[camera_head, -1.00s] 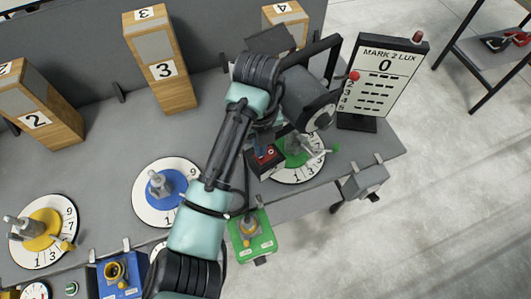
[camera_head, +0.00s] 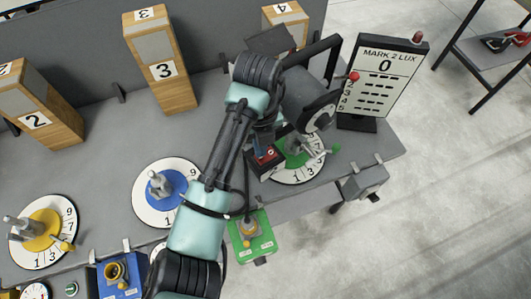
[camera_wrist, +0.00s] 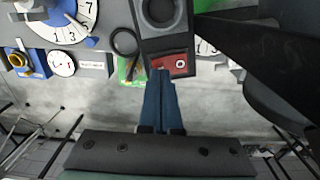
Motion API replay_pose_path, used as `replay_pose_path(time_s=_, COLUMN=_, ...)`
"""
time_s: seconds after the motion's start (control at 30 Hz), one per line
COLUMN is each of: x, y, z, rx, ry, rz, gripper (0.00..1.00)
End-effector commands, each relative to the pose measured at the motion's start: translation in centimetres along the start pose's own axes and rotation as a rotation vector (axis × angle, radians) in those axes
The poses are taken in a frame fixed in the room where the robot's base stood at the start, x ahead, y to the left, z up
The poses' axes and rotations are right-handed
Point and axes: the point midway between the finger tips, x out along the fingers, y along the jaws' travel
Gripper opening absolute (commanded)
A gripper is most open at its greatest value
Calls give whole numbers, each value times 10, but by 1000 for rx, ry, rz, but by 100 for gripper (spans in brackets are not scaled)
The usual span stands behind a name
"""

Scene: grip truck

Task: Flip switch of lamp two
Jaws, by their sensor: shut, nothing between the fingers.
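Wooden boxes numbered 2 (camera_head: 42,108), 3 (camera_head: 162,62) and 4 (camera_head: 286,20) stand along the back of the bench; I cannot tell whether these are the lamps. A dark box with a red panel (camera_head: 266,158) sits near the bench's right front. In the wrist view the red panel (camera_wrist: 170,64) has a round mark and lies below a grey ring. My gripper (camera_wrist: 163,74) has blue fingers, shut and empty, with the tips at the red panel's left part. Contact cannot be told. The fingers (camera_head: 259,147) are partly hidden by my arm in the head view. No number shows on the red-panel box.
A MARK 2 LUX board (camera_head: 383,82) reading 0 stands right of my arm. Numbered dials with yellow (camera_head: 42,232), blue (camera_head: 165,190) and green (camera_head: 297,160) centres lie on the bench. A green box (camera_head: 252,235) hangs at the front edge.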

Motion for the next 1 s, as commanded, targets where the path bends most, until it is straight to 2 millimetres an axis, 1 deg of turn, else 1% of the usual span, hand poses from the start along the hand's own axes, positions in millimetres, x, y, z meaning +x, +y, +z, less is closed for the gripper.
replay_pose_path(time_s=0.6, x=0, y=0, z=0, rx=0, ry=0, rz=0, gripper=0)
replay_pose_path(time_s=1.0, x=6, y=0, z=0, rx=0, ry=0, rz=0, gripper=0)
